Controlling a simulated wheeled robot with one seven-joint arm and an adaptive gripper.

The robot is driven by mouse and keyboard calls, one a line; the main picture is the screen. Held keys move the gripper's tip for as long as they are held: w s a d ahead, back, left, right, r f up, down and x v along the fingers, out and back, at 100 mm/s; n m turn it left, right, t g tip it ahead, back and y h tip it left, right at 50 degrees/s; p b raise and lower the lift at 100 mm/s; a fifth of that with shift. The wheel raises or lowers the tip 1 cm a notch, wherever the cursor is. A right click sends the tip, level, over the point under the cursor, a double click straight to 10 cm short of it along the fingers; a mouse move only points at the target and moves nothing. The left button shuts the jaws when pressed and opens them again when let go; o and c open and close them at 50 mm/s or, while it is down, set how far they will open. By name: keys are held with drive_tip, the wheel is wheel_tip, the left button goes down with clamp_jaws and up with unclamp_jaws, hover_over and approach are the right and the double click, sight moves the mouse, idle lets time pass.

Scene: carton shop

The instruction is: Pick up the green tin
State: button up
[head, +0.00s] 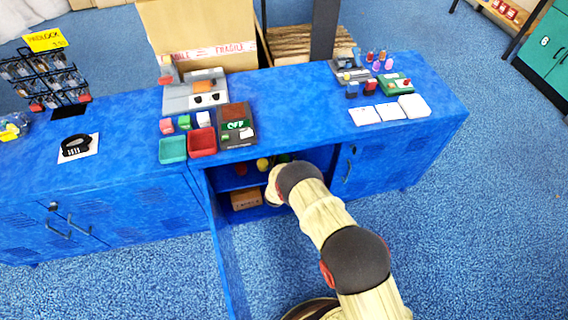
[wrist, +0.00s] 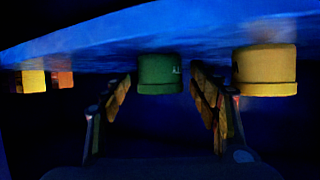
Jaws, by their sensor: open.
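The green tin (wrist: 160,74) shows in the wrist view between the two fingertips of my gripper (wrist: 159,92), with dark gaps on both sides. My gripper is open and empty. A yellow tin (wrist: 264,70) is right of the right finger. The blue shelf surface (wrist: 120,40) appears above the tins, so the wrist picture looks inverted. In the head view my arm reaches into the open blue cabinet, and a bit of the green tin (head: 284,158) shows beside my wrist. My gripper is hidden there.
Yellow (wrist: 33,81) and orange (wrist: 63,80) items stand farther left in the wrist view. In the head view a cardboard box (head: 246,199) sits on the lower shelf. The open cabinet door (head: 226,262) stands left of my arm. The blue counter (head: 300,112) above is cluttered.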

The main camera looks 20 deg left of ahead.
drive_tip(key=shift+r, duration=0.1)
drive_tip(key=c, duration=0.4)
drive_tip(key=c, duration=0.9)
drive_tip(key=shift+r, duration=0.1)
